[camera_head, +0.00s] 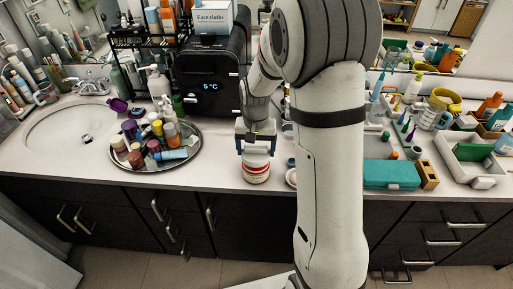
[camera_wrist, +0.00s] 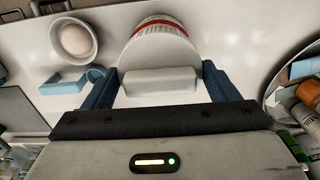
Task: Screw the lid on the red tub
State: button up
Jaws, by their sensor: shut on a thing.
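The red tub (camera_head: 256,171) is a small round white jar with red bands, upright near the counter's front edge. Its red-banded side also shows at the top of the wrist view (camera_wrist: 160,27). My gripper (camera_head: 256,139) is directly above it, pointing down. In the wrist view, its blue fingers (camera_wrist: 160,88) are shut on the raised white bar of the lid (camera_wrist: 158,80). The pale round lid lies over the tub's mouth, roughly in line with it. I cannot tell whether it touches the rim or is threaded on.
A round tray (camera_head: 138,178) crowded with bottles lies to the left, beside the sink (camera_head: 70,133). A black mini fridge (camera_head: 211,82) stands behind. A small white dish (camera_wrist: 73,40) and a blue holder (camera_wrist: 65,82) are near the tub. A teal box (camera_head: 391,175) is at right.

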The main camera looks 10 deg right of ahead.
jog(key=shift+f+b, duration=1.1)
jog(key=shift+f, duration=0.15)
dwell(1.9)
jog(key=o, duration=0.4)
jog(key=c, duration=0.5)
jog(key=m, duration=0.4)
jog(key=shift+m, duration=0.3)
jog(key=shift+c, duration=0.2)
jog(key=shift+m+b, duration=0.35)
jog(key=shift+m, duration=0.45)
jog(key=m, duration=0.3)
jog(key=shift+r, duration=0.1)
